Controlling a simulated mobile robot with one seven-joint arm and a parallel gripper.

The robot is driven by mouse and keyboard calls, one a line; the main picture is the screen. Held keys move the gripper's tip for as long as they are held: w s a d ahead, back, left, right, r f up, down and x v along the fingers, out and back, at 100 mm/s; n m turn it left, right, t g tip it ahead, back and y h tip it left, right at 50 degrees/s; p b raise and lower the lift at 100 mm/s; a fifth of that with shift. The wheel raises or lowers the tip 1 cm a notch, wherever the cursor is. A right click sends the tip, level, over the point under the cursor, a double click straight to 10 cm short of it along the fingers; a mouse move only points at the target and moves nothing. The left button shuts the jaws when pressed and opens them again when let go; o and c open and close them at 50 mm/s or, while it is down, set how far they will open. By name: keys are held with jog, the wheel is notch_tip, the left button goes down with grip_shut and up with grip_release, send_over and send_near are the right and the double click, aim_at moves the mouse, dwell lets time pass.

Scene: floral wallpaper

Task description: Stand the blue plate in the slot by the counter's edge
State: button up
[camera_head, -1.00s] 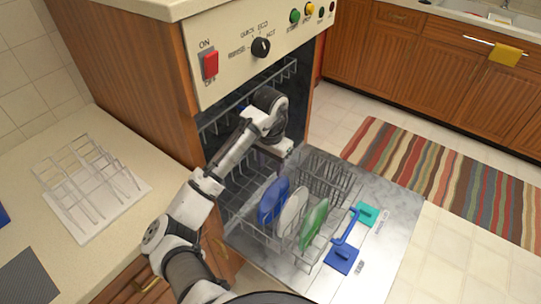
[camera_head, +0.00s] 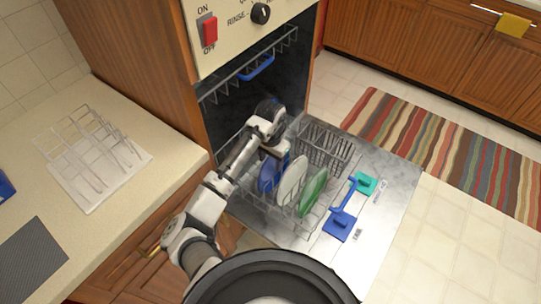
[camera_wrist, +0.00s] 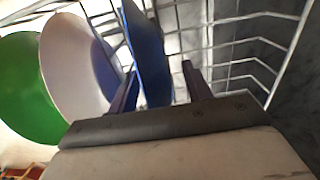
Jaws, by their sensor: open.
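The blue plate (camera_head: 268,173) stands upright in the lower dishwasher rack, leftmost of the plates; it also shows in the wrist view (camera_wrist: 145,48). My gripper (camera_head: 283,158) is open at its upper edge. In the wrist view, my gripper's fingers (camera_wrist: 160,88) are spread, with the blue plate's edge between them, closer to the left finger. The white drying rack (camera_head: 88,155), with wire slots, stands on the counter (camera_head: 110,225) at the left. No plate stands in it. Its slot by the counter's edge is on its right side.
A white plate (camera_head: 291,180) and a green plate (camera_head: 313,192) stand close beside the blue plate. The lower rack (camera_head: 325,147) rests on the open dishwasher door (camera_head: 385,205). The upper rack (camera_head: 222,88) is above. A dark mat (camera_head: 30,262) lies on the counter.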

jog(key=shift+c, duration=0.4)
grip_shut()
jog(key=shift+r+p, duration=1.5)
jog(key=shift+r, duration=5.05)
